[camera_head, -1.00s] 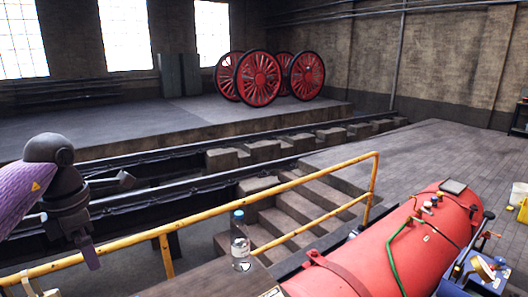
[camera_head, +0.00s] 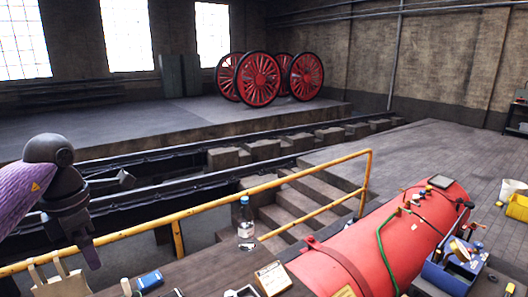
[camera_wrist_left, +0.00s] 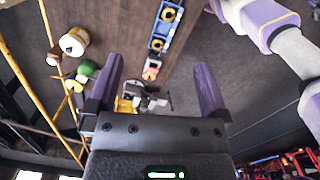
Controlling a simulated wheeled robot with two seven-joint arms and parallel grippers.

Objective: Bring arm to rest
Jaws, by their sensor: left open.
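My left gripper (camera_head: 88,252) hangs at the left of the head view, below the dark wrist and purple forearm. It points down and is held in the air in front of the yellow railing. In the left wrist view my left gripper (camera_wrist_left: 157,88) shows two purple fingers spread wide apart. Nothing is held between them. Small objects on the floor or bench show beyond the fingers, apart from them. My right gripper is in neither view.
A yellow railing (camera_head: 215,203) crosses the front. A red boiler (camera_head: 365,250) lies at the right beside a blue toolbox (camera_head: 452,270). A clear bottle (camera_head: 245,222) stands on a bench edge. Red wheels (camera_head: 258,78) stand far back. A yellow-and-white bin (camera_head: 517,207) is at the right.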

